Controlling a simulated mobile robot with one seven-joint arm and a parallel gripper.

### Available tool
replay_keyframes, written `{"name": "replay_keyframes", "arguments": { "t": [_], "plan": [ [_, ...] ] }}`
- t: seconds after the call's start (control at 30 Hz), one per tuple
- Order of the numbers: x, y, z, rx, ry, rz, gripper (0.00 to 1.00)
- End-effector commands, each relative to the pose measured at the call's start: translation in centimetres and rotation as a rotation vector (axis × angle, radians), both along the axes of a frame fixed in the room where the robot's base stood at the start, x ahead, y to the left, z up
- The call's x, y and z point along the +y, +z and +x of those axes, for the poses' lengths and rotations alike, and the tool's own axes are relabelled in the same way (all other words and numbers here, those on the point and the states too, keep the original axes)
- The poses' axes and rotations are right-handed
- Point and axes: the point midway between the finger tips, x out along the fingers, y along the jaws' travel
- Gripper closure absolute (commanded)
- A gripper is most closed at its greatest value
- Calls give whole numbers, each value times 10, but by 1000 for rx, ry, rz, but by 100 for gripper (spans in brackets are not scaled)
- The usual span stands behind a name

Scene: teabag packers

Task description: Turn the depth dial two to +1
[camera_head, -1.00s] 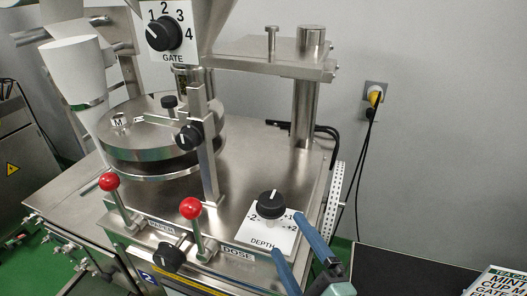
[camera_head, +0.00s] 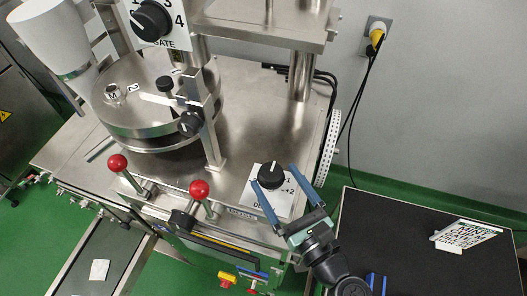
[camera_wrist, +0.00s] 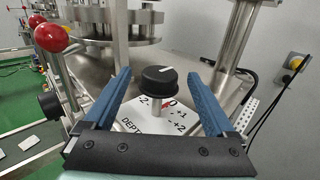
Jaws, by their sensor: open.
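The depth dial is a black round knob (camera_head: 271,175) on a white plate (camera_head: 257,200) marked DEPTH, on the steel machine top. It also shows in the wrist view (camera_wrist: 158,80), with marks -2, 0, +1 and +2 partly visible around it. A red mark lies on the plate by the 0. My gripper (camera_head: 273,176) is open, its blue fingers on either side of the knob. In the wrist view gaps show between the knob and both fingers (camera_wrist: 157,75).
Two red-ball levers (camera_head: 200,189) (camera_head: 117,163) stand left of the plate. A GATE dial (camera_head: 150,20) sits above, and a round steel turntable (camera_head: 150,115) behind left. A steel post (camera_head: 301,75) rises behind the dial. A black table (camera_head: 400,235) with a sign card (camera_head: 466,236) is at right.

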Motion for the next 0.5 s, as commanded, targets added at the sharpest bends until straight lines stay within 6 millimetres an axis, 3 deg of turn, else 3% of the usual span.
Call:
{"name": "replay_keyframes", "arguments": {
  "t": [0.2,0.5],
  "plan": [
    [20,3,37,-1,3,0,10],
    [29,0,56,0,1,-2,10]
  ]
}}
